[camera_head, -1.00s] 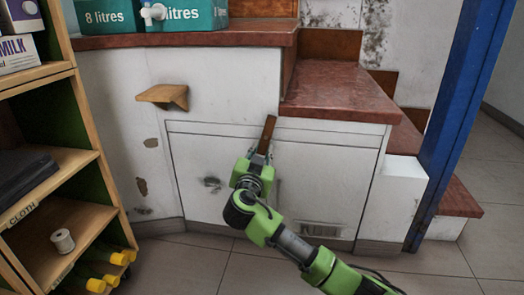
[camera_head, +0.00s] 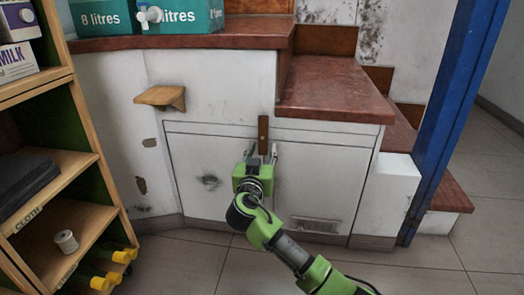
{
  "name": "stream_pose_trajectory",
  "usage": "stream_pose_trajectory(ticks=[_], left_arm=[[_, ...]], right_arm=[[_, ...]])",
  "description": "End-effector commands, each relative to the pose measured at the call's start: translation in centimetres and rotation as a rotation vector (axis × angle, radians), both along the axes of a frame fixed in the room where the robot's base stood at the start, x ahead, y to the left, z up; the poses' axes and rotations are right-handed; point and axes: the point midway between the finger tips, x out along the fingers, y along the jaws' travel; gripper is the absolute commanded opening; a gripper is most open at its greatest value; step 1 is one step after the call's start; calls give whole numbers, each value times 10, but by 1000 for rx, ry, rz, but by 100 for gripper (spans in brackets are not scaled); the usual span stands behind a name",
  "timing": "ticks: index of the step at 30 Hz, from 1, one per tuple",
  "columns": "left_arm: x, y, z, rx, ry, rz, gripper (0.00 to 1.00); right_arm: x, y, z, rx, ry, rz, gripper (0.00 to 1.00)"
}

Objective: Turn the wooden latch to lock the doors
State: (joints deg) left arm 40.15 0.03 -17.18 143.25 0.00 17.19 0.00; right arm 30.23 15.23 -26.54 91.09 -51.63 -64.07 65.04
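The wooden latch (camera_head: 263,134) is a narrow dark brown strip standing upright at the top of the seam between two white cupboard doors, the left door (camera_head: 208,165) and the right door (camera_head: 325,185). Both doors look closed. My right gripper (camera_head: 262,155) is at the lower end of the latch, with its two grey fingers spread apart on either side of it. The fingers hide part of the latch's lower end, and I cannot tell whether they touch it. My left gripper is out of view.
A wooden shelf unit (camera_head: 98,150) stands at the left. Red-brown steps (camera_head: 335,90) rise above the cupboard, and a blue post (camera_head: 450,120) stands at the right. The tiled floor (camera_head: 430,265) is clear.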

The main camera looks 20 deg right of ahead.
Motion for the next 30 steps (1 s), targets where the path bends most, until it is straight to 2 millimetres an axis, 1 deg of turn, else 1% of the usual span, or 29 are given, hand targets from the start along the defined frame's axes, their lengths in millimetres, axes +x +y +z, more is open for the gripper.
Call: stream_pose_trajectory(ticks=[6,10,14,21,24,30], left_arm=[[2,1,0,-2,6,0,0],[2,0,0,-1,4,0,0],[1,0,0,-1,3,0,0],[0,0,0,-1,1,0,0],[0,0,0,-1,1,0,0],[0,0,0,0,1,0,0]], right_arm=[[0,0,0,2,-1,0,36],[-8,6,-1,1,0,1,36],[-27,20,-2,5,0,3,36],[-70,48,-2,5,2,2,36],[-84,57,-1,6,1,2,36],[-98,66,0,2,0,0,36]])
